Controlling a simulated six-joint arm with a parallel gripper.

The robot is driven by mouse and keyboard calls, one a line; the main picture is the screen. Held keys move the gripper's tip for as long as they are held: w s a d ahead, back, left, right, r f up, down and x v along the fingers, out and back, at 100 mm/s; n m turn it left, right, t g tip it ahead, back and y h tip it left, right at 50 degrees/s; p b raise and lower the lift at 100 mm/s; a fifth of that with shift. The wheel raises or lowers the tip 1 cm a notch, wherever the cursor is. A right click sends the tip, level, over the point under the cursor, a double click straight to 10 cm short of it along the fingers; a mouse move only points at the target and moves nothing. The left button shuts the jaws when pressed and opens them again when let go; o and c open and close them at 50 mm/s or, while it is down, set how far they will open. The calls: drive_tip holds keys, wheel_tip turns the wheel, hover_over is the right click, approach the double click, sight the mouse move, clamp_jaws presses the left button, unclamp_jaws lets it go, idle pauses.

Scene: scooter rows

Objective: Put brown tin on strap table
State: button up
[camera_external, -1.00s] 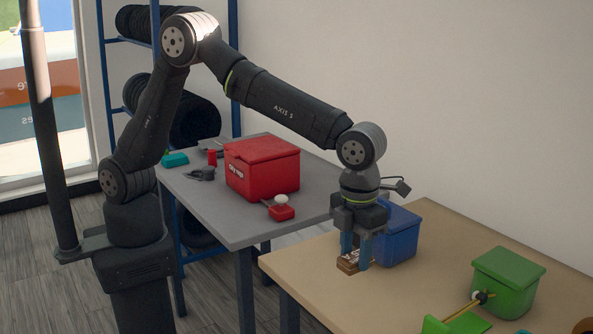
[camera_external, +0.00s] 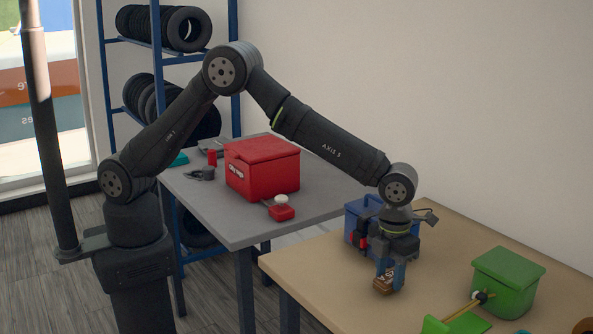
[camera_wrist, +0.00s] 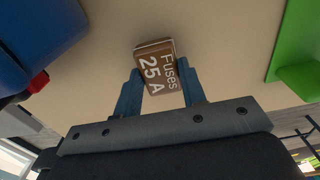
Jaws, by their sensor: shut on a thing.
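The brown tin (camera_external: 383,287), marked "Fuses 25 A" in white, is between the blue fingers of my gripper (camera_external: 390,272). In the wrist view the tin (camera_wrist: 156,66) sits at the fingertips of my gripper (camera_wrist: 155,84), which is shut on it. The tin is over the tan table (camera_external: 330,262), in front of the blue box; its height above the top is hard to judge. A grey table (camera_external: 215,212) stands to the left. No label shows which one is the strap table.
On the tan table are a blue box (camera_external: 366,207) with red latches, a green box (camera_external: 507,270) and a green dustpan-like piece (camera_external: 455,324). A red box (camera_external: 262,170), a small red item (camera_external: 281,212) and tools occupy the grey table. Its front left is clear.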

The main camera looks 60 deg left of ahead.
sight(386, 274)
drive_tip(key=shift+f, duration=0.35)
drive_tip(key=shift+f, duration=0.2)
drive_tip(key=o, duration=1)
drive_tip(key=shift+r, duration=0.1)
wheel_tip(386, 274, up, 12)
drive_tip(key=shift+r, duration=0.1)
